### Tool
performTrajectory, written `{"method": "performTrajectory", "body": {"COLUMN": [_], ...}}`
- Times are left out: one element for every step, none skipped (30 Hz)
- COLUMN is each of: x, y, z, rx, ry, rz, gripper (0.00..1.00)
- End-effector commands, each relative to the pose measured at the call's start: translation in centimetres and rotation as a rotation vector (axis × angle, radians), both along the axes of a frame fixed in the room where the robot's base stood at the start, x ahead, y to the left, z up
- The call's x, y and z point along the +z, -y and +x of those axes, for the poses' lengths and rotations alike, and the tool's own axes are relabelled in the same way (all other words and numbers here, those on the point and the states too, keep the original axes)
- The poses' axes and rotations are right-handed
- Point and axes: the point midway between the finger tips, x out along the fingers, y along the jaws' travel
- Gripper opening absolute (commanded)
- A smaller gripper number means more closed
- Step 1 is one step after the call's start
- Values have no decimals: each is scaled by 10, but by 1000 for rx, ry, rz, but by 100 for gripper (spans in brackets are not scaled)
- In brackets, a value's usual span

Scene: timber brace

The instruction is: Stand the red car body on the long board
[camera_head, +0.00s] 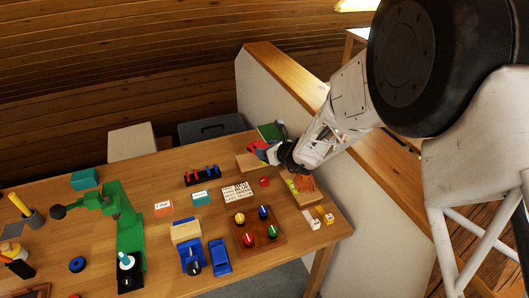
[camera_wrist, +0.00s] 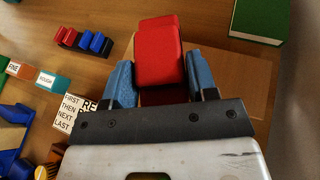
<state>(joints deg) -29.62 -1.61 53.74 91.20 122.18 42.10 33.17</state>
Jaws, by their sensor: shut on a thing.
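The red car body (camera_wrist: 160,62) is between the two blue fingertips of my gripper (camera_wrist: 162,82) in the wrist view. My gripper is shut on it. In the head view, my gripper (camera_head: 274,152) is at the far right part of the table, and the car body is mostly hidden there. The long board (camera_wrist: 242,82) is a flat piece of light wood under and to the right of the car body in the wrist view. It also shows in the head view (camera_head: 246,163). I cannot tell whether the car body touches the board.
A green book (camera_wrist: 260,18) lies beyond the board. A rack with red and blue pieces (camera_head: 203,175) stands to the left, with a lettered card (camera_head: 238,191) nearer. A tray of coloured knobs (camera_head: 239,239) is closer to the front. A grey partition (camera_head: 335,185) borders the table's right side.

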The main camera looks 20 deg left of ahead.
Motion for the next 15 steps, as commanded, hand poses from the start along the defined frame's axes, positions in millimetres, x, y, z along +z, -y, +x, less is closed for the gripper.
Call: {"method": "performTrajectory", "body": {"x": [-1,-1,-2,-2,-2,-2,-2,-2,-2,-3,-3,-3,-3,-3,-3], "y": [-4,-6,-9,-11,-12,-14,-16,-17,-18,-19,-19,-19,-20,-20,-20], "z": [6,9,13,15,18,21,22,24,26,26,27,27,28,28,28], "rx": [0,0,0,0,0,-1,-1,-1,-1,-1,-1,-1,-1,-1,-1], "ry": [0,1,0,0,0,0,0,1,0,0,-1,-1,-1,-1,-1], "rz": [0,0,0,0,0,0,0,1,0,0,0,0,0,0,0], "gripper": [28,28,28,28,28,28,28,28,28,28,28,28,28,28,28]}}
